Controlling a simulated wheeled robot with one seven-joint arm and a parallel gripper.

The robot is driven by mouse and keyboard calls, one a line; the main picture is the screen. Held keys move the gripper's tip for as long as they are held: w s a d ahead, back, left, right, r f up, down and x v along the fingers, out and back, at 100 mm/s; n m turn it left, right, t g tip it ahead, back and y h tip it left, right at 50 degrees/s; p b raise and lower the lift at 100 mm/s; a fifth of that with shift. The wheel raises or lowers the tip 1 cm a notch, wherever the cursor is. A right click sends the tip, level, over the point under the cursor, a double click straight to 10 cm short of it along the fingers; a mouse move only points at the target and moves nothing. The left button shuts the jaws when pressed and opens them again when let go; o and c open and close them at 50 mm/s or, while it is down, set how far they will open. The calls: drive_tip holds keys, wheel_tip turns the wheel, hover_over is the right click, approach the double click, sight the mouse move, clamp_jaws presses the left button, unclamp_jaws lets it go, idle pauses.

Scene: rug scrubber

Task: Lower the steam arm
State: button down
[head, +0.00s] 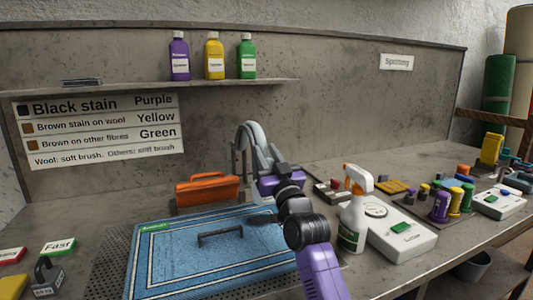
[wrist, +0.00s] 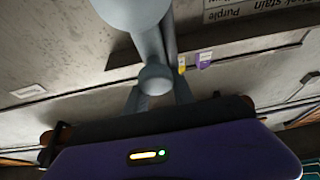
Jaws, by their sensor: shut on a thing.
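The steam arm (head: 256,138) is a grey curved pipe that arches up behind the blue rug in the head view. In the wrist view the grey pipe (wrist: 150,35) rises from a rounded joint just beyond my gripper. My gripper (head: 270,172) is at the lower front end of the steam arm, above the rug's back edge, and is shut on it. My purple wrist body covers the lower wrist view, and the fingertips are hidden. The blue rug (head: 170,262) lies flat below, with a dark handle (head: 220,236) on it.
An orange tool (head: 208,190) sits left of my gripper. A spray bottle (head: 354,215) and a white device (head: 402,240) stand close to the right of my arm. A shelf (head: 140,89) with several bottles is behind. Spools (head: 440,205) stand farther right.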

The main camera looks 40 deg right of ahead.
drive_tip(key=shift+w+f, duration=0.15)
drive_tip(key=shift+f, duration=0.4)
drive_tip(key=c, duration=1)
unclamp_jaws()
drive_tip(key=shift+w+a+r, duration=0.1)
drive_tip(key=shift+w+a, duration=0.05)
drive_tip(key=shift+a, duration=0.1)
drive_tip(key=shift+s+a+f, duration=0.1)
drive_tip(key=shift+s+f, duration=0.15)
drive_tip(key=shift+s, duration=0.05)
drive_tip(key=r+v, duration=0.1)
drive_tip(key=v, duration=0.6)
drive_tip(key=shift+s+d, duration=0.4)
